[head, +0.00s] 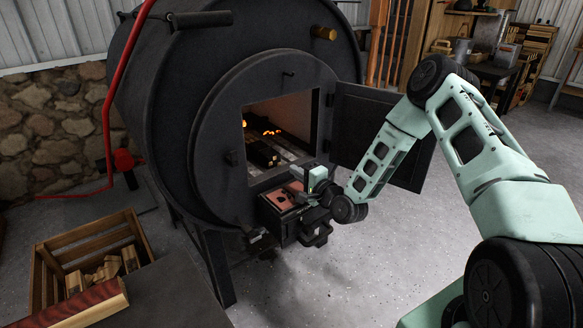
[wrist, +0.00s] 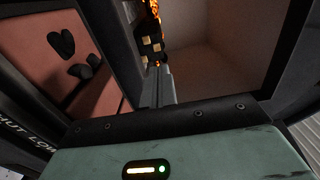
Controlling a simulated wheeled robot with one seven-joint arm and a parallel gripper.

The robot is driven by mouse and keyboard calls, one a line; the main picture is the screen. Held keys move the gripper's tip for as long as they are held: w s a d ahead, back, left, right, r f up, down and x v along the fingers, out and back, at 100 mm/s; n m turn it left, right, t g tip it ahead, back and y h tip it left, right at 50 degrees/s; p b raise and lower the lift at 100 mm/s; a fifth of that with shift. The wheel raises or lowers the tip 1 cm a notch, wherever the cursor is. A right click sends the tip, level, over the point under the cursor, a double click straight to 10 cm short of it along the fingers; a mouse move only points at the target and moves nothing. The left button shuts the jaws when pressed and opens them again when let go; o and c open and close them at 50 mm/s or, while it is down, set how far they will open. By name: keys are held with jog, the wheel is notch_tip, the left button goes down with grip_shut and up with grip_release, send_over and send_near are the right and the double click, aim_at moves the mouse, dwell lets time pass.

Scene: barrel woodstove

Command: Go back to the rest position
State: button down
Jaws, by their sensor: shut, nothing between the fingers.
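My arm reaches from the right to the front of the black barrel woodstove (head: 185,110). My gripper (head: 298,193) is shut and empty, just below the stove's firebox opening, over a small box with a reddish panel (head: 281,198). The firebox (head: 275,130) is open, with glowing embers and dark logs inside; the embers also show in the wrist view (wrist: 155,30). The stove door (head: 375,135) stands swung open to the right, behind my forearm. The wrist view also shows the reddish panel (wrist: 75,60) with dark marks at the left.
A wooden crate (head: 140,235) with split wood stands at the lower left, beside a dark tabletop (head: 175,290). A red pipe (head: 108,110) runs down the stove's left side. Shelves and a bench (head: 490,70) stand at the back right. The floor (head: 370,270) in front is clear.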

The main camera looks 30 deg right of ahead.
jog(key=s, duration=0.2)
jog(key=s+d, duration=0.1)
jog(key=s, duration=0.2)
jog(key=shift+s+p, duration=0.3)
jog(key=shift+s, duration=0.05)
jog(key=s+a+r+n+g+y, duration=0.1)
jog(key=s+a+r+n+g, duration=0.15)
jog(key=a+n, duration=0.3)
jog(key=s+a+r+n+g, duration=0.1)
jog(key=s+a+n+g, duration=0.25)
jog(key=a, duration=0.35)
jog(key=s+a+r+n+g+y, duration=0.1)
jog(key=s+a+r+n+g, duration=0.1)
jog(key=a+n+g, duration=0.4)
jog(key=s+a+r+n+g+h, duration=0.1)
jog(key=s+r+n+g+h, duration=0.15)
jog(key=s, duration=0.65)
jog(key=s+a+r+n+g+h, duration=0.1)
jog(key=s+a+r+n, duration=0.2)
jog(key=s, duration=0.6)
jog(key=s+r+n+g+h, duration=0.1)
jog(key=s+r+n+g, duration=0.2)
jog(key=s, duration=0.5)
notch_tip(320, 180, up, 25)
jog(key=s+p, duration=0.1)
jog(key=p, duration=2.2)
jog(key=shift+s+d+t, duration=0.2)
jog(key=shift+s+t, duration=0.05)
jog(key=shift+t, duration=0.2)
jog(key=shift+f, duration=0.1)
